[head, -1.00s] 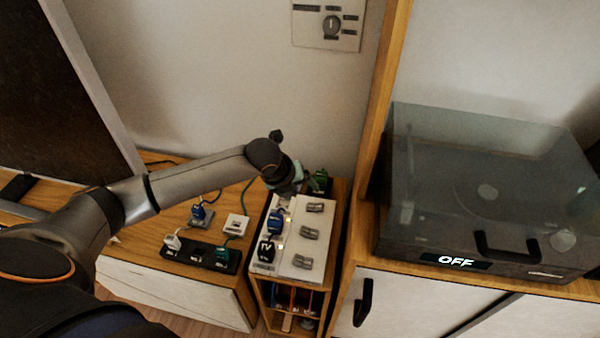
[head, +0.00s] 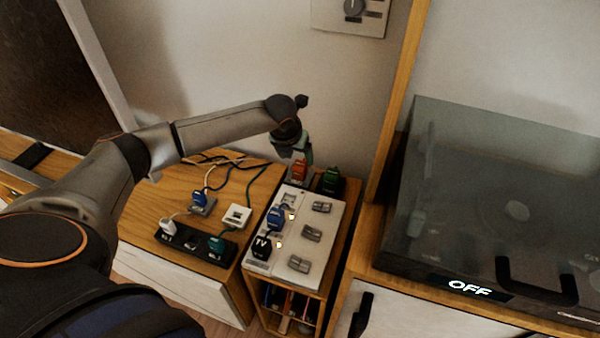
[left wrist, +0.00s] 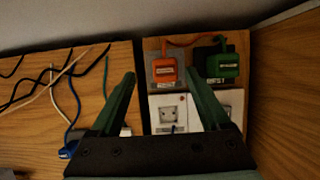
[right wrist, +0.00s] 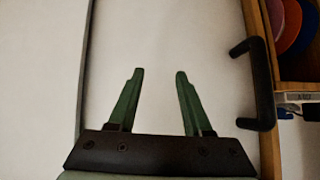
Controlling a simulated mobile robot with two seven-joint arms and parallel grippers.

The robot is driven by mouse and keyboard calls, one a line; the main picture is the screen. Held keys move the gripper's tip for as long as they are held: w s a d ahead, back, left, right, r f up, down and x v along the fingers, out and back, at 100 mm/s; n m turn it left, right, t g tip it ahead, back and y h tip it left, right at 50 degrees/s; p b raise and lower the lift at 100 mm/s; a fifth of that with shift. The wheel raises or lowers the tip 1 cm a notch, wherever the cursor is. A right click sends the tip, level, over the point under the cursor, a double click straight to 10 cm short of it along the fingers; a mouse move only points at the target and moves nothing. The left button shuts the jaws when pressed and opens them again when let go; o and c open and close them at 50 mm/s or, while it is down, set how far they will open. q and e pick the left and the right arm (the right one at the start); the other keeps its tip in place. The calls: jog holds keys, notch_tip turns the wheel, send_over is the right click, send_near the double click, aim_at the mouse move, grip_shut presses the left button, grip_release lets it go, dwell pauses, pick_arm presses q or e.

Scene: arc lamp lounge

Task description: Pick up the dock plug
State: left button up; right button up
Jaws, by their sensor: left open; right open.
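Several plugs are in view, and I cannot read which one is the dock plug. An orange plug (head: 299,172) sits at the back of the low cabinet, and it also shows in the left wrist view (left wrist: 165,70). A green plug (head: 331,179) is right of it, seated in a dark socket, also in the left wrist view (left wrist: 222,66). A blue plug (head: 275,217) and a black plug marked TV (head: 262,246) are on the white panel (head: 301,231). My left gripper (head: 296,154) is open and empty above the back of the cabinet. My right gripper (right wrist: 157,72) is open and empty before a pale door.
A black power strip (head: 192,243) with a white plug (head: 168,228) and a teal plug (head: 216,244) lies on the wooden top at left, with loose cables behind. Grey switches (head: 312,233) line the panel's right side. A covered turntable (head: 490,215) stands right of a wooden post.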

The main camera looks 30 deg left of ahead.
aim_at(299, 165)
pick_arm(q)
jog(key=x, duration=0.1)
jog(key=b+x, duration=0.1)
jog(key=x, duration=0.1)
jog(key=d+x, duration=0.1)
jog(key=shift+a+f+b, duration=0.1)
jog(key=shift+f+b, duration=0.25)
jog(key=shift+f, duration=0.15)
jog(key=shift+w+f, duration=0.1)
jog(key=shift+f, duration=0.1)
jog(key=c, duration=0.8)
grip_shut()
